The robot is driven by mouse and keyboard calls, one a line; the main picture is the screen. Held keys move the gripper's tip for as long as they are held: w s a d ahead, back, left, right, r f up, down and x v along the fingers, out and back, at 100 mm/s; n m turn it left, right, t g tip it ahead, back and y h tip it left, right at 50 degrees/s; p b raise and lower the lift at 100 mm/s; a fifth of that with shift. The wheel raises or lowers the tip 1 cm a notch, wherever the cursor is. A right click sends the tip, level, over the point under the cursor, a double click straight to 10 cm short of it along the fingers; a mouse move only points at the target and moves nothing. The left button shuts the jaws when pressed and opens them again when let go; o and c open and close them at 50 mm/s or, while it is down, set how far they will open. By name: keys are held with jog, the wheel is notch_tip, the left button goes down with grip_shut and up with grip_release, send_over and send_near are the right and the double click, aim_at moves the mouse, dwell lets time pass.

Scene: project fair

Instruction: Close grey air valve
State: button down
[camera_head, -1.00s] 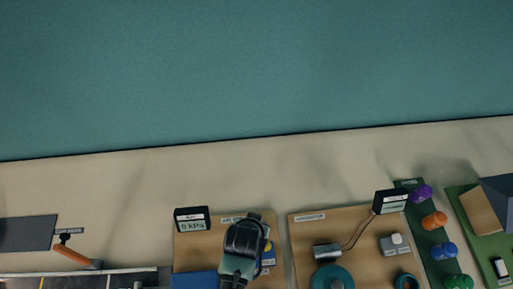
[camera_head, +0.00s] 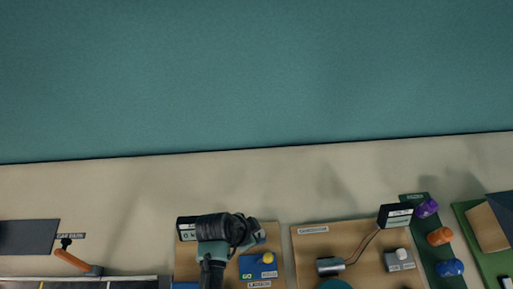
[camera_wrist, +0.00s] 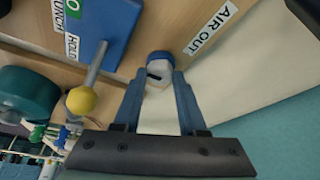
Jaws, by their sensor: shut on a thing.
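The grey air valve (camera_wrist: 159,75) shows in the wrist view as a small pale grey piece with a dark slot and a blue part at its far end, beside the "AIR OUT" label (camera_wrist: 212,29). My gripper (camera_wrist: 159,84) has its two blue fingers on either side of it and is shut on it. In the head view my gripper (camera_head: 254,236) is over the upper part of the left wooden board (camera_head: 277,250). My wrist and gripper hide the valve there, and its exact handle angle cannot be told.
A blue plate (camera_head: 246,271) with a yellow-knobbed lever (camera_head: 268,257) stands close by. A black gauge (camera_head: 186,225) is partly hidden behind my wrist. A second board (camera_head: 310,248) with a coil and meter (camera_head: 395,216) lies to the right. The table behind is clear.

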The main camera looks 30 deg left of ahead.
jog(key=shift+m, duration=0.3)
jog(key=shift+c, duration=2.4)
grip_release()
jog(key=shift+r, duration=0.1)
jog(key=b+v, duration=0.1)
jog(key=v, duration=1.2)
jog(key=shift+w, duration=0.15)
jog(key=shift+a, duration=0.1)
